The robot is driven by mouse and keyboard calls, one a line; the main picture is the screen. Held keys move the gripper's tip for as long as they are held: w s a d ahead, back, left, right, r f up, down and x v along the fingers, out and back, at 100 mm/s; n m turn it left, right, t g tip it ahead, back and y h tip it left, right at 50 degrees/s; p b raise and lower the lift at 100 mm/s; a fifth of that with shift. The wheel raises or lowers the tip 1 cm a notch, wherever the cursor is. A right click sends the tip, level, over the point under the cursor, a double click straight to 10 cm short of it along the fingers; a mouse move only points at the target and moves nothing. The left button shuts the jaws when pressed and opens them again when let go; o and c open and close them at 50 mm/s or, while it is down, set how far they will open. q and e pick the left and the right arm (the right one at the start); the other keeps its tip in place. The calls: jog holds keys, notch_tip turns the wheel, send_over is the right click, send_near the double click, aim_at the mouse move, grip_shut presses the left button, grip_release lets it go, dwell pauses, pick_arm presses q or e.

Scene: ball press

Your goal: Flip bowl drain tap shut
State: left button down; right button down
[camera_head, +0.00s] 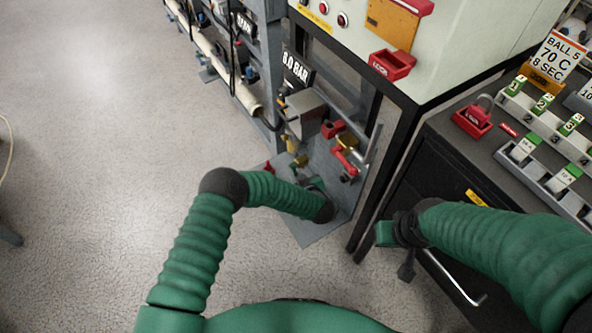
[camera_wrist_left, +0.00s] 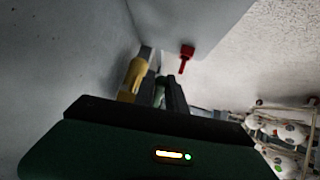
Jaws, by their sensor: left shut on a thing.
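My left gripper (camera_head: 318,187) is low at the grey metal panel, partly hidden behind its own wrist. In the left wrist view its fingers (camera_wrist_left: 168,92) are closed on a small part that is mostly hidden. A brass fitting (camera_wrist_left: 132,80) stands just left of the fingers, and a red handle (camera_wrist_left: 186,57) is beyond the tips. In the head view a brass valve (camera_head: 299,162) and a small red handle (camera_head: 268,168) sit near the gripper. I cannot tell which is the bowl drain tap. My right gripper (camera_head: 394,240) is beside the black cabinet; its jaws are unclear.
A red-handled valve (camera_head: 345,162) and a metal box (camera_head: 304,114) are on the panel above my left gripper. A black frame post (camera_head: 378,180) stands between my two grippers. A red lock (camera_head: 472,119) lies on the bench at right. The floor (camera_head: 110,150) at left is clear.

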dwell(0.5)
pick_arm(q)
jog(key=c, duration=1.5)
grip_release()
jog(key=p+v, duration=0.6)
jog(key=v, duration=1)
jog(key=shift+s+d+r, duration=0.1)
jog(key=shift+s+r, duration=0.1)
jog(key=shift+r, duration=0.15)
